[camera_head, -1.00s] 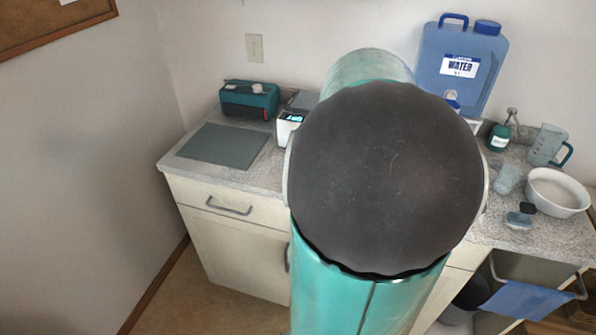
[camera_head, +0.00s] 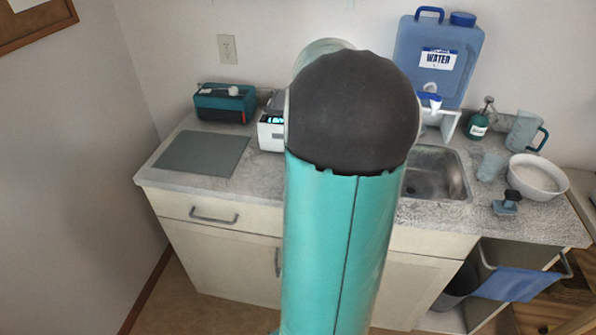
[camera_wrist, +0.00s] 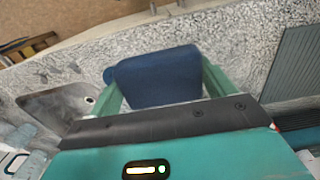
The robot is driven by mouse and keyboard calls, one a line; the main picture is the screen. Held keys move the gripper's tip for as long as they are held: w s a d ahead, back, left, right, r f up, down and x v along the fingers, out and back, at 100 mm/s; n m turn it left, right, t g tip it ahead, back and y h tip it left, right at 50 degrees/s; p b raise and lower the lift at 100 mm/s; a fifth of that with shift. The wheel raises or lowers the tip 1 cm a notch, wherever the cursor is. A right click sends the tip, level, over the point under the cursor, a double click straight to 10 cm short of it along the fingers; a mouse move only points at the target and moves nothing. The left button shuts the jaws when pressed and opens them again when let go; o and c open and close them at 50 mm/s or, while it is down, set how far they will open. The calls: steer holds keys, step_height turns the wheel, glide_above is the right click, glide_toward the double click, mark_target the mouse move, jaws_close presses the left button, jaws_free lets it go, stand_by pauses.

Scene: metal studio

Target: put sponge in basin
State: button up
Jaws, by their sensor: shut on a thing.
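My gripper (camera_wrist: 160,82) is shut on a dark blue block, the sponge (camera_wrist: 155,72), held between its two green fingers in the wrist view. The held sponge is over the front part of the speckled counter; its clearance is hard to judge. A metal sink basin (camera_head: 437,178) is set in the counter, partly behind my arm in the head view; it also shows left of the sponge in the wrist view (camera_wrist: 55,107). A white round bowl (camera_head: 538,184) stands at the counter's right. My gripper and the sponge are hidden behind my arm in the head view.
A blue water jug (camera_head: 437,60) stands behind the sink. A green bottle (camera_head: 478,125), a clear jug (camera_head: 522,131) and a small knobbed scrubber (camera_head: 507,203) are at the right. A grey mat (camera_head: 203,153) and a teal box (camera_head: 225,104) are at the left.

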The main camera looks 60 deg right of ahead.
steer(key=w+d+f, duration=0.1)
steer(key=f, duration=0.1)
steer(key=w+d+f, duration=0.1)
steer(key=w+f, duration=0.1)
steer(key=w+d+f, duration=0.1)
steer(key=w+f, duration=0.1)
steer(key=shift+d+f, duration=0.15)
steer(key=shift+d, duration=0.05)
steer(key=shift+w+d+f, duration=0.1)
steer(key=shift+w+f, duration=0.1)
steer(key=shift+f, duration=1.5)
steer(key=shift+f, duration=0.25)
